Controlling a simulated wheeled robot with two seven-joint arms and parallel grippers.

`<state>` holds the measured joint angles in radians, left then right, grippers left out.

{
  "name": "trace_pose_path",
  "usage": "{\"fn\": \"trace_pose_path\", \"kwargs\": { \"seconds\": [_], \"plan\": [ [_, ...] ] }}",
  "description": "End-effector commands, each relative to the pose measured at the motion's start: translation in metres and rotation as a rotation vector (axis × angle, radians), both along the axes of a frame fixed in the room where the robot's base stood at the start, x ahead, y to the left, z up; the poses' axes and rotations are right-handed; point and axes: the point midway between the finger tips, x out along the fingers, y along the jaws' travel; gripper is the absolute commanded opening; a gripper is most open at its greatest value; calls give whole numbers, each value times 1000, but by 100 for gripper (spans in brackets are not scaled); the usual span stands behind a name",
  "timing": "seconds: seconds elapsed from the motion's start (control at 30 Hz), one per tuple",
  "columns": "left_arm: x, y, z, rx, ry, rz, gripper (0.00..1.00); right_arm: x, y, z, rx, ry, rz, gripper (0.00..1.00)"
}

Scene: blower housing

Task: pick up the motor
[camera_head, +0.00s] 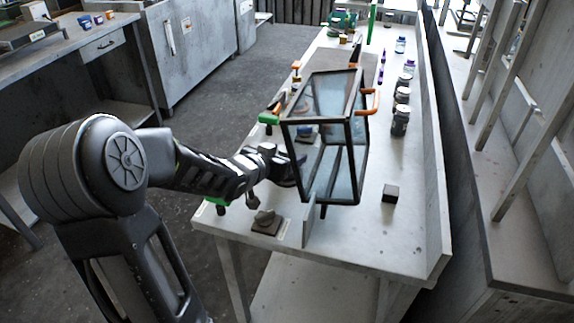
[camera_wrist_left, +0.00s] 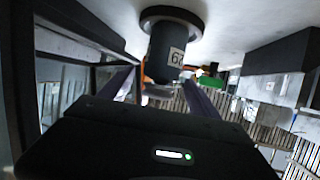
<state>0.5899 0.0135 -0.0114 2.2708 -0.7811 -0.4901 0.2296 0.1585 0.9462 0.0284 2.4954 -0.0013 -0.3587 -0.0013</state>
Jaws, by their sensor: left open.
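The motor, which I take to be the black cylinder (camera_wrist_left: 165,48) with a white number label and a wide round flange, shows at the top centre of the left wrist view. That view looks upside down, with the pale table surface at the top. My left gripper (camera_wrist_left: 160,88) is open, its two fingers apart, with the motor ahead between their lines and no visible grip on it. In the head view my left gripper (camera_head: 290,168) is low over the table, at the left side of a dark-framed glass case that partly hides it. My right gripper is not in view.
The glass case (camera_head: 330,190) with orange handles stands close beside my gripper. A small black block (camera_head: 390,193) and dark jars (camera_head: 400,122) are on the right of the table (camera_head: 350,240). A grey part (camera_head: 266,222) lies at the near left. The front right is mostly clear.

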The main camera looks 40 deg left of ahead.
Motion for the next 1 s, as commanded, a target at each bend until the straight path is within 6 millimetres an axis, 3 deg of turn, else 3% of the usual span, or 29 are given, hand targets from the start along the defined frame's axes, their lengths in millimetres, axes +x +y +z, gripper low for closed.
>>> {"fn": "trace_pose_path", "kwargs": {
  "seconds": [0.3,0.9,1.0],
  "plan": [
    [37,3,-16,0,0,-1,72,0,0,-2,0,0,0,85],
    [38,4,-15,0,0,0,72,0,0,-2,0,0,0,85],
    [38,4,-15,0,0,0,64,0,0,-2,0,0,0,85]
  ]
}}
